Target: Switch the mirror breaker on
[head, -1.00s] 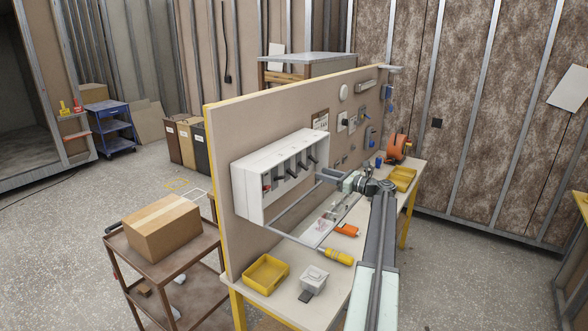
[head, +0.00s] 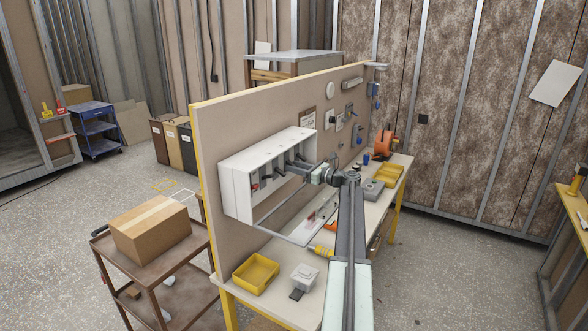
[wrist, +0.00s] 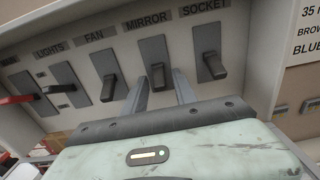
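The white breaker box (head: 240,190) is mounted on the upright board. In the wrist view its switches sit in a row under the labels LIGHTS, FAN, MIRROR and SOCKET. The mirror breaker (wrist: 155,55) has a dark grey plate with a black lever pointing toward me and down. My gripper (wrist: 161,80) has its two fingers apart, one on each side of the mirror lever and slightly below it. I cannot tell whether either finger touches the lever. In the head view my gripper (head: 290,167) is at the front of the box, its fingertips hard to make out.
The socket breaker (wrist: 207,50) is close on the right and the fan breaker (wrist: 103,70) close on the left. A red-levered switch (wrist: 18,99) is at the far left. The workbench below holds a yellow tray (head: 256,273) and a white box (head: 304,277).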

